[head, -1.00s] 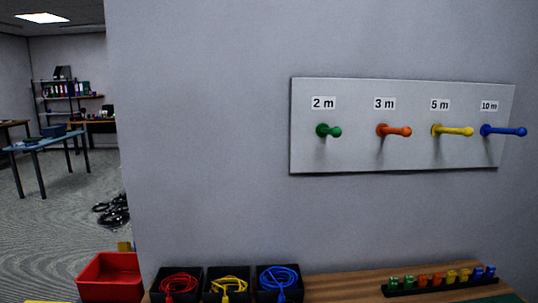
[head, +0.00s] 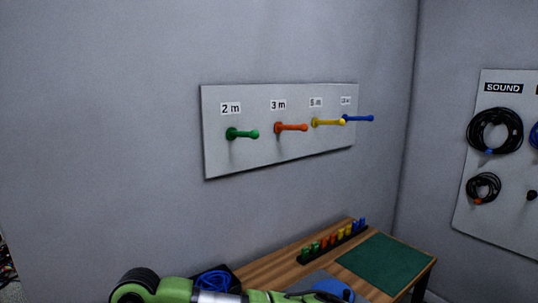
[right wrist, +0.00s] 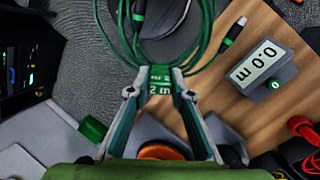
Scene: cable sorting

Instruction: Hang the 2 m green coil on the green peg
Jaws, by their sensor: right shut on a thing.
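The green peg (head: 243,134) sticks out of the grey wall board under the "2 m" label in the head view, with nothing on it. In the right wrist view my right gripper (right wrist: 160,88) is shut on the green coil (right wrist: 205,40) at its green and white "2 m" tag (right wrist: 160,78). The coil's loops spread beyond the fingertips, and black plugs show on it. In the head view only part of my arm shows at the bottom edge; the gripper and coil are out of that picture. My left gripper is in neither view.
Orange, yellow and blue pegs (head: 291,127) beside the green one are empty. Below, a wooden table (head: 270,268) holds a rack of coloured pieces (head: 335,240), a green mat (head: 385,262) and a blue coil (head: 213,281). A "0.0 m" display (right wrist: 262,66) stands near the coil.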

